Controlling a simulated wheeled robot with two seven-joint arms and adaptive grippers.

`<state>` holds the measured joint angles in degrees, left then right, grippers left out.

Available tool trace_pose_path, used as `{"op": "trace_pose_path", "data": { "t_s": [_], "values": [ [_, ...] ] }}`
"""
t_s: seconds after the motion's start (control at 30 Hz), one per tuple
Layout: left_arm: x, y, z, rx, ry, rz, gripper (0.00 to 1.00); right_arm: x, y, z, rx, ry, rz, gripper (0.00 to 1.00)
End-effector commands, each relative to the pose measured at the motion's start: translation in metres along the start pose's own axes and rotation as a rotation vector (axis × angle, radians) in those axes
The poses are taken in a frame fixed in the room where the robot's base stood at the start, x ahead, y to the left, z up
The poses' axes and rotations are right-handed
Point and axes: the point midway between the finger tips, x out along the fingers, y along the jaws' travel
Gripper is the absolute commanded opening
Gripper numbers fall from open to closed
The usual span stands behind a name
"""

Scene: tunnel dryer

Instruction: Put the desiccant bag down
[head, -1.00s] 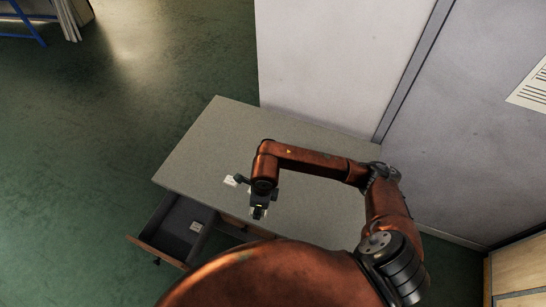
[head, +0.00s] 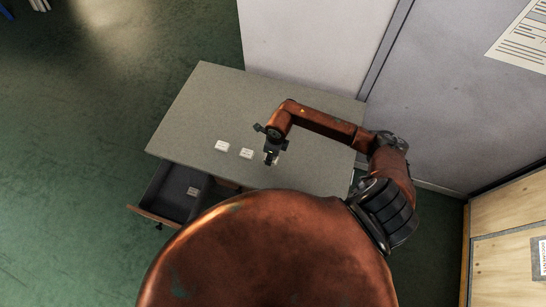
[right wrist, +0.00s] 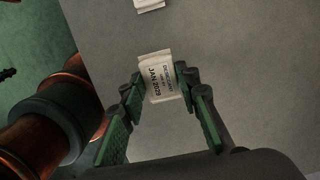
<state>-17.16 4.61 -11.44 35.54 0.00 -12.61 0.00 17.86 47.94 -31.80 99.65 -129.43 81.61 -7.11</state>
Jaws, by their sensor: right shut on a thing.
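My right gripper (head: 271,157) is over the front part of the grey table. In the right wrist view, the gripper (right wrist: 165,88) is shut on a small white desiccant bag (right wrist: 158,78), held between its fingertips. Its printed label reads "JAN 2028". In the head view the held bag is mostly hidden by the fingers. I cannot tell whether it touches the table top. My left gripper is not in view.
The table's back is clear.

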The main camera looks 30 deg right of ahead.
Motion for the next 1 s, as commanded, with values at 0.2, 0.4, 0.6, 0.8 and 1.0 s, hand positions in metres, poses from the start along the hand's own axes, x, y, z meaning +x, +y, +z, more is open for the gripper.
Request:
{"op": "trace_pose_path", "data": {
  "t_s": [0.2, 0.4, 0.6, 0.8, 1.0],
  "values": [
    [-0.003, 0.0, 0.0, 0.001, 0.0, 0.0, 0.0, 0.015, -0.011, -0.007, 0.002, 0.002, 0.002, 0.06],
    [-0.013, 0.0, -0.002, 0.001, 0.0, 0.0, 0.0, 0.039, -0.009, -0.008, 0.0, -0.001, 0.002, 0.06],
    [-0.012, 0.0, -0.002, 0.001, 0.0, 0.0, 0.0, 0.043, -0.01, -0.008, -0.002, -0.001, 0.0, 0.06],
    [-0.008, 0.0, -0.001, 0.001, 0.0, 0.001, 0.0, 0.046, -0.01, -0.009, -0.002, -0.001, 0.0, 0.06],
    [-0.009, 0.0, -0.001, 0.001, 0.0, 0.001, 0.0, 0.045, -0.01, -0.009, -0.001, -0.001, 0.0, 0.42]
  ]
}}
